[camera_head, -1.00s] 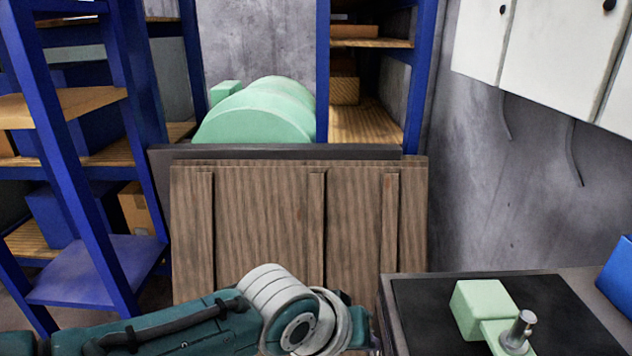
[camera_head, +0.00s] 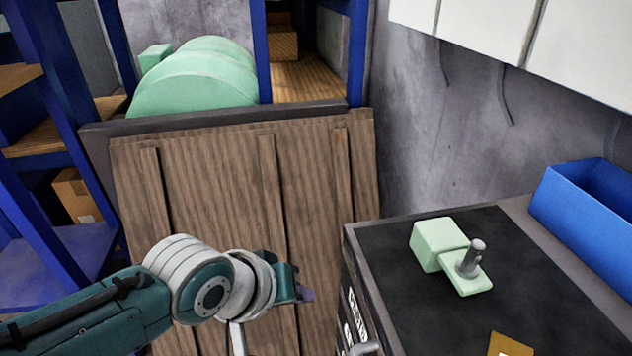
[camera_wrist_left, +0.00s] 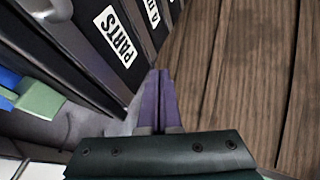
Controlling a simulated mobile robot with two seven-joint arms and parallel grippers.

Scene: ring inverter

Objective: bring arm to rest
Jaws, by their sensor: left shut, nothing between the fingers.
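My left arm comes in from the left in the head view, with its left gripper (camera_head: 304,294) in front of the wooden panel and left of the dark-topped cabinet. In the left wrist view the purple fingers of the left gripper (camera_wrist_left: 160,80) are together, with nothing between them. They appear beside the cabinet's drawer fronts, which carry PARTS labels. Whether they touch the cabinet cannot be told. My right gripper is not in view.
The dark-topped cabinet (camera_head: 390,290) bears a pale green block with a metal peg (camera_head: 440,245) and a yellow item (camera_head: 511,345). A blue bin (camera_head: 590,205) stands at the right. A wooden panel (camera_head: 215,190) and blue shelving (camera_head: 35,120) stand behind my arm.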

